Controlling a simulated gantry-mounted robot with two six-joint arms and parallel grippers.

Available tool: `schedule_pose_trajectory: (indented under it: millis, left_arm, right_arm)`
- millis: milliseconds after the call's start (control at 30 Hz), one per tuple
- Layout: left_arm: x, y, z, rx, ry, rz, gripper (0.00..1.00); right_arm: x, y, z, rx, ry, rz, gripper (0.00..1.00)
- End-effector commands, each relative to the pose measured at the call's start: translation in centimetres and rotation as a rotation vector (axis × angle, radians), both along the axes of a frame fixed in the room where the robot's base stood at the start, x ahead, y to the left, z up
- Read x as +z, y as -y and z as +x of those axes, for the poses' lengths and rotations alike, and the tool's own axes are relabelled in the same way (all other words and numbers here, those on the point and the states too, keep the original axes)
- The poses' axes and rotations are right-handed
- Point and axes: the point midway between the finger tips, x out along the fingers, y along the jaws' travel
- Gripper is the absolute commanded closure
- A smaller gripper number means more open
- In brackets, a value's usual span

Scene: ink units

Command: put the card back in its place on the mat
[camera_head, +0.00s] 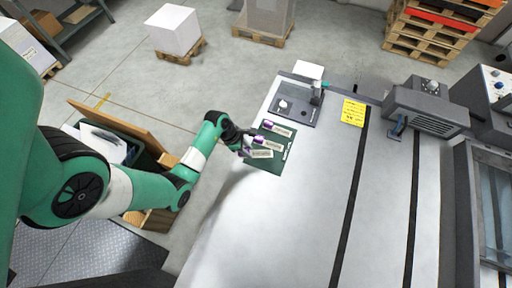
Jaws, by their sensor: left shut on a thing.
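The dark green mat (270,166) lies on the left edge of the pale table. Several small pale cards with purple ends show at it: an upper card (282,130), a middle card (272,144) and a lower card (262,154). My left gripper (247,150) reaches in from the left to the mat's left edge. It is shut on the lower card by its left, purple end. I cannot tell whether this card touches the mat or hangs just above it. The fingertips are small and partly hidden. My right gripper is out of view.
A grey plate with a device (297,108) stands beyond the mat, with a yellow note (353,112) to its right. A grey machine (430,105) stands at the right. An open wooden crate (150,222) is below my left arm. The table right of the mat is clear.

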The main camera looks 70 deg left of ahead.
Motion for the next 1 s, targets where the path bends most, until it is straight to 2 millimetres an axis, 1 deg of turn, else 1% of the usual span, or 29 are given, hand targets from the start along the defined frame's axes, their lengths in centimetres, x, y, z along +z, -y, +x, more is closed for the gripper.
schedule_pose_trajectory:
  millis: [33, 100, 200, 367, 467, 500, 600, 933, 967, 1000]
  left_arm:
    - [-1.9, -0.2, 0.9, -0.002, -0.003, -0.003, 1.00]
    - [-3.1, -0.6, 1.9, -0.002, -0.003, -0.002, 1.00]
    - [-4.0, -1.0, 2.7, -0.001, -0.001, -0.001, 1.00]
    - [-4.2, -1.1, 3.1, -0.001, -0.001, -0.001, 1.00]
    - [-5.4, -1.3, 3.6, -0.001, -0.002, -0.002, 1.00]
    - [-6.2, -1.2, 3.5, 0.001, -0.003, -0.003, 1.00]
    - [-7.6, -1.2, 3.5, 0.001, -0.003, -0.003, 1.00]
    - [-7.9, -1.2, 3.4, 0.000, -0.001, -0.001, 1.00]
    - [-7.9, -1.2, 3.4, 0.000, -0.001, -0.001, 0.60]
    - [-7.8, -1.2, 3.4, 0.000, -0.001, -0.001, 0.53]
  right_arm:
    - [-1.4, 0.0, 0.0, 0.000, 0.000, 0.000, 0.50]
    - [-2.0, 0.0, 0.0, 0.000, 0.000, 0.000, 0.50]
    - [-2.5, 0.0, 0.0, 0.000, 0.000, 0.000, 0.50]
    - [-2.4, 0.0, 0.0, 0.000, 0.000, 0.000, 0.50]
    - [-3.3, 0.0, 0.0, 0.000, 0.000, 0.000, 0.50]
    - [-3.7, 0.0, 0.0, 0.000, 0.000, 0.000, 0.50]
    - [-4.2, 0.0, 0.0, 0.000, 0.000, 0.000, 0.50]
    - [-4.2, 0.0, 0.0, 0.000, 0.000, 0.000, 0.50]
    - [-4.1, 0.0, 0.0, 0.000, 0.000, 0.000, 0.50]
    - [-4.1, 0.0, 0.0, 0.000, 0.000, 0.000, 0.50]
